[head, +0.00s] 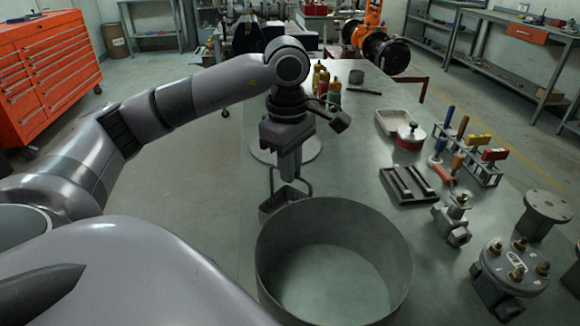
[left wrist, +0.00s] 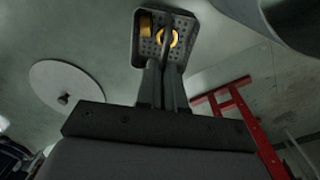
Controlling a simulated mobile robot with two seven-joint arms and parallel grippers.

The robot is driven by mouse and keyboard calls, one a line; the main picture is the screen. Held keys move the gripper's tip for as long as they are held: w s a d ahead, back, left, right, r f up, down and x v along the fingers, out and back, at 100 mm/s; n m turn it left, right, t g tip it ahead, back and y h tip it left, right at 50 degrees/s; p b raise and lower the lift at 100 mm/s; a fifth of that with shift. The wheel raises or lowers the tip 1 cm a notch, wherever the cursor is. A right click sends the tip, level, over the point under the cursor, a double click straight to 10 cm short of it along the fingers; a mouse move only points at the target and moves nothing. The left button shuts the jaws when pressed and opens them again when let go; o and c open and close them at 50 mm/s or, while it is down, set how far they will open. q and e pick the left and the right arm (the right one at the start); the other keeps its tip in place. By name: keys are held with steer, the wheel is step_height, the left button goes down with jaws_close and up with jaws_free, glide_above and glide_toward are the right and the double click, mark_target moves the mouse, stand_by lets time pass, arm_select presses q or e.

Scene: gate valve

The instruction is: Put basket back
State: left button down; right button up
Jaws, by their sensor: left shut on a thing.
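A small grey perforated basket (head: 277,205) with an upright handle hangs under my left gripper (head: 289,168), just behind the large round grey tub. In the left wrist view, the basket (left wrist: 148,48) shows from above with brass-coloured parts inside, and my left gripper (left wrist: 172,70) is shut on its handle. A large open round tub (head: 385,245) stands at the front of the metal table (head: 350,150) and looks empty. The basket's underside is hidden by the tub's rim. My right gripper is not in view.
A round pale disc (head: 308,150) lies behind the basket, and it also shows in the left wrist view (left wrist: 65,82). Bottles (head: 325,85), a tray (head: 393,122), a slotted black block (head: 408,184), a tool rack (head: 470,150) and valve parts (head: 510,270) occupy the table's back and right.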

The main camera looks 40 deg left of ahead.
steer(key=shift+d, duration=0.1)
arm_select(q)
steer(key=shift+f, duration=0.15)
steer(key=c, duration=1.3)
jaws_free()
steer(key=shift+o, duration=0.2)
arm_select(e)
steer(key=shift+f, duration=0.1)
arm_select(q)
steer(key=shift+r, duration=0.3)
step_height(320, 180, up, 12)
steer(key=p, duration=0.3)
steer(key=shift+s+f+p, duration=0.15)
steer(key=shift+s+p, duration=0.1)
steer(key=shift+p, duration=0.1)
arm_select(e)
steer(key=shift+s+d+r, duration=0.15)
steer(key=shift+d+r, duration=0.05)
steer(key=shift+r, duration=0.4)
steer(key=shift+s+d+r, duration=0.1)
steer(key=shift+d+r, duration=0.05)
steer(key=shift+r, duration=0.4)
